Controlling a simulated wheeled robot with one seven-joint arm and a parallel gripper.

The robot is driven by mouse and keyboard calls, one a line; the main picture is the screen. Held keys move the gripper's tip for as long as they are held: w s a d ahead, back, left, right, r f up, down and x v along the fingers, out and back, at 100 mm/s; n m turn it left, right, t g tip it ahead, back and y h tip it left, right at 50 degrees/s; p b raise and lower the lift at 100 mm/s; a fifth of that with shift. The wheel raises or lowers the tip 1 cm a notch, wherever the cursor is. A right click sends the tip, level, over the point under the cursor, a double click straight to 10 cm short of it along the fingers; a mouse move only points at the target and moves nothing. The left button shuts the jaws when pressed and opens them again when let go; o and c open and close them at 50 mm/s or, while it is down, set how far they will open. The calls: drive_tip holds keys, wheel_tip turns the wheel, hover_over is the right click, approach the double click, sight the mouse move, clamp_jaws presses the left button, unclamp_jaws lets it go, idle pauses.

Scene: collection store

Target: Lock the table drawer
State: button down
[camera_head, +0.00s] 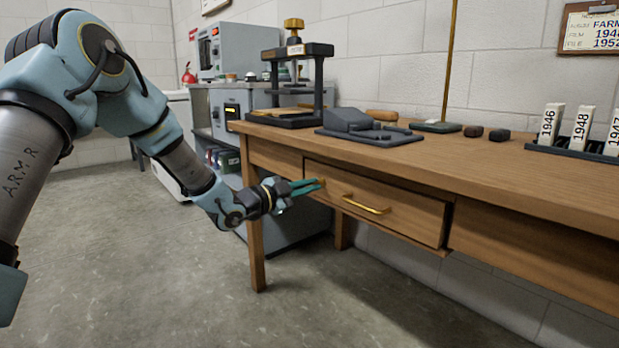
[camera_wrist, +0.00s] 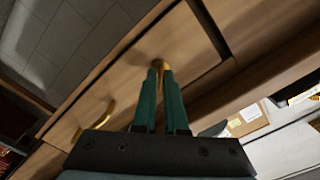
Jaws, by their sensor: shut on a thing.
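The wooden table drawer (camera_head: 415,212) is in the table's front, with a curved brass handle (camera_head: 367,206) on it. The drawer front (camera_wrist: 190,50) and the handle (camera_wrist: 95,118) also show in the wrist view. My gripper (camera_head: 316,185) is at the upper left part of the drawer front, left of the handle. Its teal fingers (camera_wrist: 160,68) are shut on a small brass piece (camera_wrist: 157,63) at the drawer face, apparently a key or lock part. The fingers hide most of this piece. I cannot tell how far it is turned. The drawer looks shut or nearly so.
The wooden table (camera_head: 480,170) carries a black press (camera_head: 297,80), a dark grey tray-like device (camera_head: 365,128) and a rack of white year-marked boxes (camera_head: 581,130). A table leg (camera_head: 256,225) stands below my gripper. The concrete floor (camera_head: 150,270) in front is clear.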

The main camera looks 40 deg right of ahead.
drive_tip(key=n+p, duration=0.3)
drive_tip(key=n, duration=0.1)
drive_tip(key=shift+r+n+p, duration=0.15)
drive_tip(key=shift+n+p, duration=0.15)
drive_tip(key=shift+n, duration=0.1)
drive_tip(key=shift+n+p, duration=1.55)
drive_tip(key=shift+n, duration=0.55)
drive_tip(key=shift+f, duration=0.2)
drive_tip(key=c, duration=1)
unclamp_jaws()
drive_tip(key=shift+c, duration=0.2)
drive_tip(key=a+p, duration=0.1)
drive_tip(key=a, duration=0.9)
drive_tip(key=shift+w+a, duration=0.3)
drive_tip(key=shift+a, duration=0.1)
